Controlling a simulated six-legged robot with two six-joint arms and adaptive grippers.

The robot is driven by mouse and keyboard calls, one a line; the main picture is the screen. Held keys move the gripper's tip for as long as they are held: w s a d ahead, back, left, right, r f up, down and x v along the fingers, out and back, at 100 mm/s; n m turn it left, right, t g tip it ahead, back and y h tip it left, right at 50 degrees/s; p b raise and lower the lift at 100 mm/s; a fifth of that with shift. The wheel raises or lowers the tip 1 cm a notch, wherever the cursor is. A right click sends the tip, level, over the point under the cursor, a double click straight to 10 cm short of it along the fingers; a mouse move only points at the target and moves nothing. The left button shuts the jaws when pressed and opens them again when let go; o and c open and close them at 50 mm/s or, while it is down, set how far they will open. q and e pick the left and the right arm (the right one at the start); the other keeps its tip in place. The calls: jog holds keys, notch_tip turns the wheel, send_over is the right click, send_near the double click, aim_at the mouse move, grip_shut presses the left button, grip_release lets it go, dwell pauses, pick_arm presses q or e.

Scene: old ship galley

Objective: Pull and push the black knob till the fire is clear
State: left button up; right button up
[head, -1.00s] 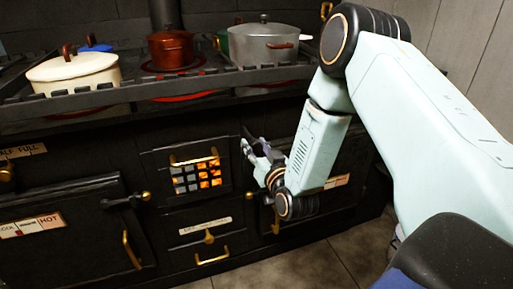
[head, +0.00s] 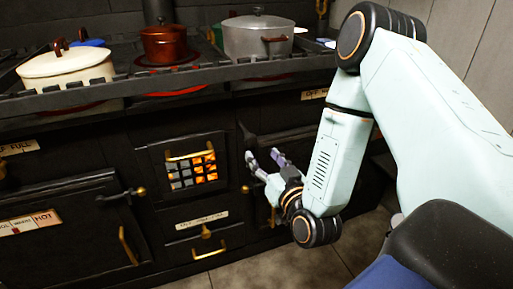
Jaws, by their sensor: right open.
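The black knob (head: 248,136) sticks out from the dark stove front, right of the fire window. The fire window (head: 191,167) is a barred grid; its left cells look grey and its right cells glow orange. My right gripper (head: 264,157) is open and empty, just below and right of the knob. Its fingers point up and left, and I see a small gap between them and the knob. My left gripper is out of view.
A cream pot (head: 68,68), a red-brown pot (head: 168,45) and a grey pot (head: 258,38) stand on the stovetop behind a toothed rail (head: 190,78). Brass handles (head: 209,252) and a brass knob (head: 245,189) jut from the stove front.

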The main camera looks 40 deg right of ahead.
jog(key=s, duration=0.3)
jog(key=shift+s+a, duration=0.1)
jog(key=shift+a, duration=0.25)
